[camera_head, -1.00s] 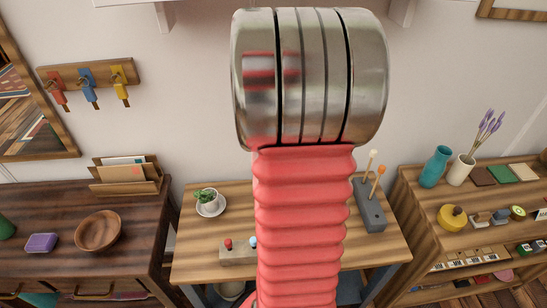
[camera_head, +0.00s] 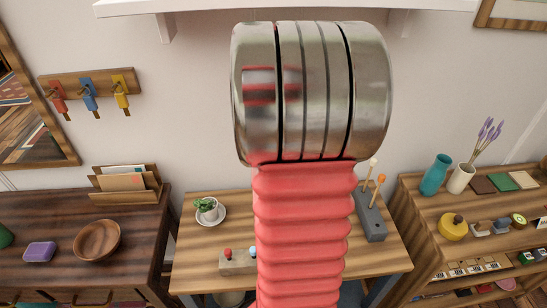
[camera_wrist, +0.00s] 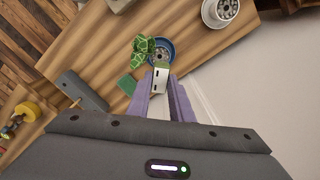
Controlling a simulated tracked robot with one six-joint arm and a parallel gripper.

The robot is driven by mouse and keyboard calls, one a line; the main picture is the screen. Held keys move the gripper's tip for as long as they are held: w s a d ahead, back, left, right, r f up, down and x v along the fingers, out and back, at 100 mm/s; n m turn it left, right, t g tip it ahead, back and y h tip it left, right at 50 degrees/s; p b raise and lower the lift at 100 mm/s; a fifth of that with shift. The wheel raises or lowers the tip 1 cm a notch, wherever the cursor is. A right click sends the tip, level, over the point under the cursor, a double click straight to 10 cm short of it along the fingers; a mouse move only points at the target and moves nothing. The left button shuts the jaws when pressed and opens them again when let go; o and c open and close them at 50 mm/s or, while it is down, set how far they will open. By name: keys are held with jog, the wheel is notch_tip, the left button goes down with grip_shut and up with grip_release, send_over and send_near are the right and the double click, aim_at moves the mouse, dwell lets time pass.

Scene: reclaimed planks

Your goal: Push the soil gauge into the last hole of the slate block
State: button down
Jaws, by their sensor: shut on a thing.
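The grey slate block (camera_head: 371,215) stands at the right of the wooden table, with a cream-topped peg (camera_head: 373,162) and an orange-topped peg (camera_head: 381,179) upright in it. The block also shows at left in the wrist view (camera_wrist: 82,91). My gripper (camera_wrist: 160,82) appears only in the wrist view. Its purple fingers are shut on a small white piece with dark marks, which looks like the soil gauge (camera_wrist: 160,76). It is held apart from the block. The gauge's lower end and the free hole cannot be made out.
The wrist view shows a green-leaved plant (camera_wrist: 142,48) by a blue round dish (camera_wrist: 161,48) just beyond the fingertips. A potted plant on a white saucer (camera_head: 208,212) and a box with coloured knobs (camera_head: 236,262) are on the table. A shelf (camera_head: 453,223) stands to the right.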

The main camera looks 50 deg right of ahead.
jog(key=shift+r, duration=2.3)
